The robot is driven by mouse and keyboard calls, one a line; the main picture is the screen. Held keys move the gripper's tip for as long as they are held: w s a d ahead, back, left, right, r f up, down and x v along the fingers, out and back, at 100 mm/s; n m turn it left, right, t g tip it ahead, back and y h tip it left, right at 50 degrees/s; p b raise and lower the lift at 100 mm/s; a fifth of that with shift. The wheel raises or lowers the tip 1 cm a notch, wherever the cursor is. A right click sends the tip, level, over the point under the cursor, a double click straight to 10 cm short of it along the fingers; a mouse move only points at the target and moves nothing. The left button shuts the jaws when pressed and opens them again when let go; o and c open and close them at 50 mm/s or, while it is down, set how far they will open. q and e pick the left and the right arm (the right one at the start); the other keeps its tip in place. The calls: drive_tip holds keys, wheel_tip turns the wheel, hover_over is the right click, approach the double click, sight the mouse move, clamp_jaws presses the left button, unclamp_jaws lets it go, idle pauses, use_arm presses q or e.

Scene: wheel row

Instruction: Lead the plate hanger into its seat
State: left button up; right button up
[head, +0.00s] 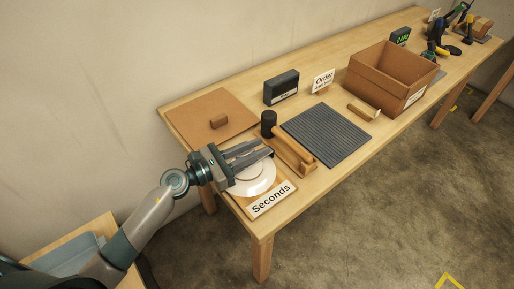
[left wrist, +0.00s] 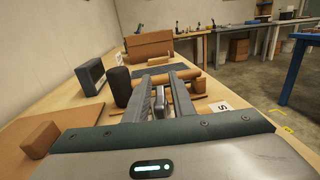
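My left gripper (head: 256,153) is over a white round plate (head: 262,182) on a wooden board labelled "Seconds". Its two long grey fingers are apart, and they also show in the left wrist view (left wrist: 166,80). My right gripper is not in view.
A black cylinder (head: 268,123) stands close beyond the fingers. A brown board with a small block (head: 219,121) lies at left. A dark ribbed mat (head: 327,135), a small wooden piece (head: 361,109) and an open cardboard box (head: 409,99) are to the right. A dark box (head: 281,87) stands behind.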

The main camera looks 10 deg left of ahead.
use_arm(q)
drive_tip(key=shift+b+v, duration=0.35)
drive_tip(key=shift+v, duration=1.05)
drive_tip(key=shift+o, duration=0.3)
drive_tip(key=o, duration=0.5)
drive_tip(key=o, duration=0.8)
drive_tip(key=shift+o, duration=0.3)
drive_tip(key=o, duration=0.6)
drive_tip(key=shift+c, duration=0.2)
